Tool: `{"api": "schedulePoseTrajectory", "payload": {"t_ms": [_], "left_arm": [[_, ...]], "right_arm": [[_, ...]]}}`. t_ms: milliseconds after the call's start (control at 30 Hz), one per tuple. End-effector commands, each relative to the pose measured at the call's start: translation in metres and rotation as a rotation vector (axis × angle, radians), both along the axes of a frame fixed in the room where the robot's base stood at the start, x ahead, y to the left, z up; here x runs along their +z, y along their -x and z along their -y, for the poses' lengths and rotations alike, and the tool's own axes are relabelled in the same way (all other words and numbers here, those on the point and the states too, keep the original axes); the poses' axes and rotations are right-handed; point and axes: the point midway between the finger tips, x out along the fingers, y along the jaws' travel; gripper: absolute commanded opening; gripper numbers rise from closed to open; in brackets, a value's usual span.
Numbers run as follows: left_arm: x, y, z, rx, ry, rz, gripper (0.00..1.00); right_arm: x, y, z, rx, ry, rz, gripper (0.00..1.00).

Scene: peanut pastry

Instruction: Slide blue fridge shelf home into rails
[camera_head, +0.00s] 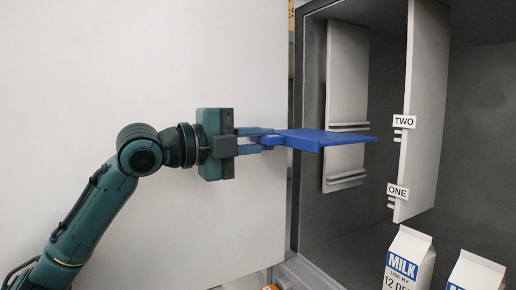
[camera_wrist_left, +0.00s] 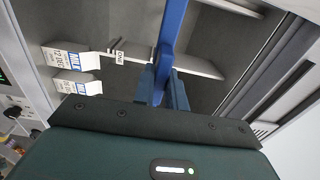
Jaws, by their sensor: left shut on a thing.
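The blue shelf (camera_head: 325,139) is held flat and roughly level by my left gripper (camera_head: 262,141), which is shut on its near left end. In the head view the shelf reaches into the open fridge (camera_head: 312,120), at about the height of the upper rails labelled TWO (camera_head: 403,122). Lower rails are labelled ONE (camera_head: 397,191). In the left wrist view the shelf (camera_wrist_left: 172,30) stands edge-on between the fingers (camera_wrist_left: 163,88). I cannot tell whether the shelf touches a rail. My right gripper is not in view.
Two milk cartons (camera_head: 408,258) (camera_head: 475,272) stand low at the front right of the fridge. A pale panel (camera_head: 250,50) fills the left behind my arm. The fridge's left wall panel (camera_head: 347,85) carries rails. The space between the shelf and the cartons is clear.

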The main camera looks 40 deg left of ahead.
Motion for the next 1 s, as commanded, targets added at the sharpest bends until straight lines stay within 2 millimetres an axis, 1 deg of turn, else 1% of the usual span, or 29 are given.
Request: {"api": "schedulePoseTrajectory", "payload": {"t_ms": [433, 467, 567, 800, 1000], "left_arm": [[0.001, 0.001, 0.000, -0.001, -0.001, 0.002, 0.00], [0.003, 0.000, 0.001, -0.002, 0.000, 0.001, 0.00], [0.005, -0.006, 0.003, -0.003, 0.003, 0.000, 0.00], [0.006, -0.027, 0.012, -0.003, 0.001, -0.002, 0.00], [0.005, -0.043, 0.018, -0.002, 0.004, 0.002, 0.00]], "right_arm": [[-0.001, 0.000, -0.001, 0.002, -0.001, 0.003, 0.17], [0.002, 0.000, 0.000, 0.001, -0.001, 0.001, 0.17], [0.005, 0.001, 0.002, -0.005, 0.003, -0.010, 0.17], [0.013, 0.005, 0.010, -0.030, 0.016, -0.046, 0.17], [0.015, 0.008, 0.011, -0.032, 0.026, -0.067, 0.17]]}}
